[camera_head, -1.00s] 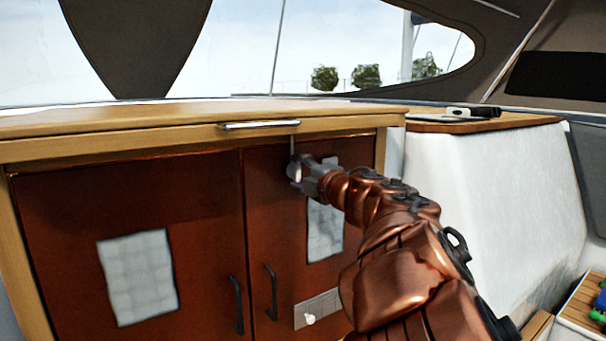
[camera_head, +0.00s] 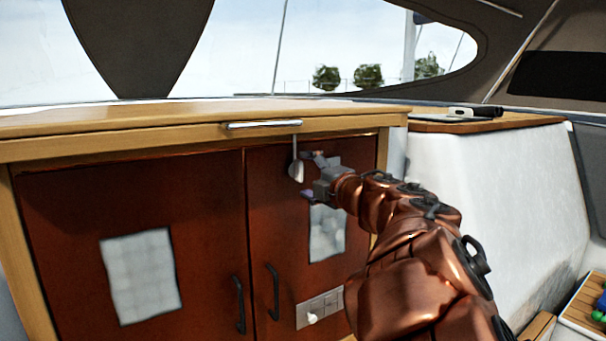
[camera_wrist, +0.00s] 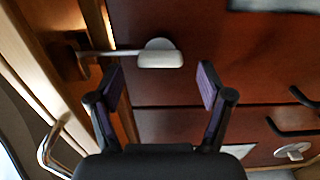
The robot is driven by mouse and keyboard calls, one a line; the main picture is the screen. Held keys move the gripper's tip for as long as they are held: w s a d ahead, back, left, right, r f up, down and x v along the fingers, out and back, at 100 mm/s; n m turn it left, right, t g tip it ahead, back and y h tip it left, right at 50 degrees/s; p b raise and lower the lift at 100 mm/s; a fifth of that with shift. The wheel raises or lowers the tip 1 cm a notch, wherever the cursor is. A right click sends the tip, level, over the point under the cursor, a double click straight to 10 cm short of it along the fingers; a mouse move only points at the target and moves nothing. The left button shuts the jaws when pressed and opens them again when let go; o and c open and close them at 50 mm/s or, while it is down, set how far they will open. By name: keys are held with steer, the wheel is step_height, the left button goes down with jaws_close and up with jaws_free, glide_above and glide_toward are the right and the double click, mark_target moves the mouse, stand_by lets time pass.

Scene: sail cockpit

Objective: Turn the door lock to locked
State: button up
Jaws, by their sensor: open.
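The door lock (camera_head: 297,169) is a small pale metal piece near the top of the right red-brown door (camera_head: 268,215). A thin bar runs up from it to the wooden frame. In the wrist view, the lock (camera_wrist: 160,56) shows a round plate with a grey handle, and its bar runs left to a dark bracket on the frame. My gripper (camera_head: 311,176) is open and empty, just right of the lock in the head view. In the wrist view, the lock lies ahead of the fingertips of my gripper (camera_wrist: 160,82), apart from both fingers.
The left door (camera_head: 130,220) and right door have dark handles (camera_head: 239,305) near their meeting edge. A metal bar handle (camera_head: 264,125) is on the countertop edge above. A plate with a white knob (camera_head: 318,310) is lower down. A white seat side (camera_head: 490,190) stands right.

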steer(key=v, duration=0.9)
steer(key=s+d+r+m+t+h+p, duration=0.1)
steer(key=d+m+h+p, duration=0.1)
steer(key=d+m+h, duration=0.7)
steer(key=s+d+r+m+t+h+p, duration=0.15)
steer(key=d+m+h, duration=0.35)
steer(key=d, duration=0.7)
steer(key=s+d+f+m+g+h+p, duration=0.1)
steer(key=s+d+f+m+g+h, duration=0.1)
steer(key=s+d+f+m+g, duration=0.3)
steer(key=s+f+m+g+y+p, duration=0.1)
steer(key=s+f+m+g+p, duration=0.4)
steer(key=s+f, duration=1)
steer(key=s+a+f+g+y, duration=0.2)
steer(key=s+a+f+g, duration=0.1)
steer(key=s, duration=0.6)
steer(key=s+a+f+m+g+y, duration=0.1)
steer(key=s+a+f+g+y, duration=0.1)
steer(key=s+a+g, duration=0.4)
steer(key=s+a+f, duration=0.1)
steer(key=s, duration=0.2)
steer(key=shift+a+f, duration=0.25)
steer(key=shift+a, duration=0.15)
